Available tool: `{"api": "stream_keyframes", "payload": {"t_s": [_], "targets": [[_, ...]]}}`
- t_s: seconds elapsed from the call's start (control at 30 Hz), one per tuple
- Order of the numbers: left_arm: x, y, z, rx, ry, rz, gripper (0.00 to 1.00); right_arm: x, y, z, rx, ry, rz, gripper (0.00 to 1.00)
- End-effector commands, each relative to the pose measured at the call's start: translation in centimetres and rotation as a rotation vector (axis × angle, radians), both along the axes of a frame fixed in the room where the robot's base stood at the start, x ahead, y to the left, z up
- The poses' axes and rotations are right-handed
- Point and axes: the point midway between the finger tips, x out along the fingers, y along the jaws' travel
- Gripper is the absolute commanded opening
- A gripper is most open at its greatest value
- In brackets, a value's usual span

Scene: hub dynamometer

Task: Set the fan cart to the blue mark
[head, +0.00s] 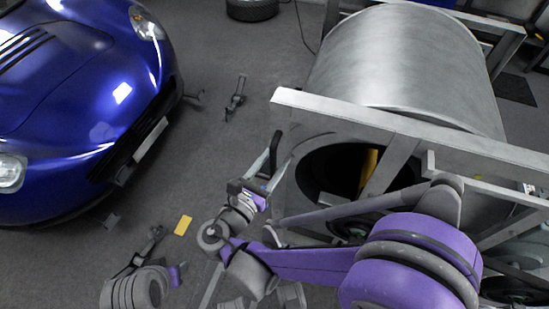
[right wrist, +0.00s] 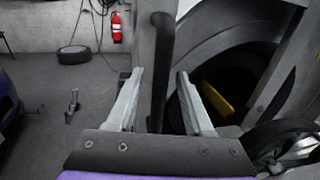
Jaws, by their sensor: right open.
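The fan cart (head: 405,60) appears to be the large metal drum in a grey frame, with a dark round opening on its near side. A black upright handle (head: 276,152) stands at its left front corner. My right gripper (head: 262,180) is open at this handle. In the right wrist view, the handle (right wrist: 161,60) stands between the two spread fingers (right wrist: 160,85), with gaps visible on both sides. I see no blue mark on the floor.
A blue car (head: 80,110) stands at the left. A yellow block (head: 183,225) and a dark metal fitting (head: 235,98) are on the floor between car and cart. A tyre (head: 252,8) lies at the back. A fire extinguisher (right wrist: 116,27) hangs on the wall.

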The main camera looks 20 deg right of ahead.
Motion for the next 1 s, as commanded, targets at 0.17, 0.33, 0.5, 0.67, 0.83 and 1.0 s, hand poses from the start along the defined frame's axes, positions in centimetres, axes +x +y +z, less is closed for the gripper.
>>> {"api": "stream_keyframes", "payload": {"t_s": [0.17, 0.33, 0.5, 0.67, 0.83, 1.0], "targets": [[-0.01, 0.0, 0.0, 0.0, 0.0, 0.0, 0.52, 0.01, -0.01, 0.0, 0.0, 0.0, 0.0, 0.32], [-0.01, 0.0, 0.0, 0.0, 0.0, 0.0, 0.52, 0.01, -0.01, 0.0, 0.0, 0.0, 0.0, 0.02], [-0.01, 0.0, 0.0, 0.0, 0.0, 0.0, 0.52, 0.01, -0.01, 0.0, 0.0, 0.0, 0.0, 0.0], [0.0, 0.0, 0.0, 0.0, 0.0, 0.0, 0.52, 0.01, -0.01, 0.01, 0.0, 0.0, 0.0, 0.0], [0.0, 0.0, 0.0, 0.0, 0.0, 0.0, 0.52, 0.02, -0.02, 0.01, 0.0, 0.0, 0.0, 0.0], [0.0, 0.0, 0.0, 0.0, 0.0, 0.0, 0.52, 0.03, -0.01, 0.02, -0.001, -0.001, 0.0, 0.0]]}}
